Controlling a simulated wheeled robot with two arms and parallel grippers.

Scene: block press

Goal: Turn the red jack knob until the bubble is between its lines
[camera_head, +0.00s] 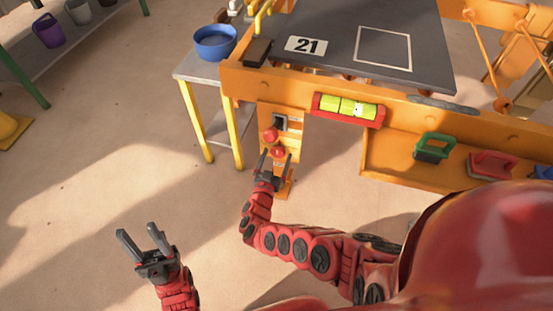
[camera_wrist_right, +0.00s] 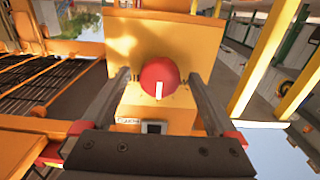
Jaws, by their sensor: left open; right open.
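A red knob (camera_wrist_right: 158,75) with a white mark sits on an orange post between the two fingers of my right gripper (camera_wrist_right: 159,79), which is open with a gap on each side. In the head view two red round parts show on the orange post, an upper one (camera_head: 270,134) and a lower one (camera_head: 279,152). My right gripper (camera_head: 273,163) is at the lower one. The spirit level (camera_head: 347,108) has a yellow-green vial in a red frame; its pale bubble (camera_head: 358,110) appears right of the middle, its relation to the lines too small to tell. My left gripper (camera_head: 138,239) is open and empty, above the floor.
A blue bowl (camera_head: 215,42) stands on a side stand left of the post. Green (camera_head: 435,147) and red (camera_head: 490,165) handled tools sit on a lower shelf.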

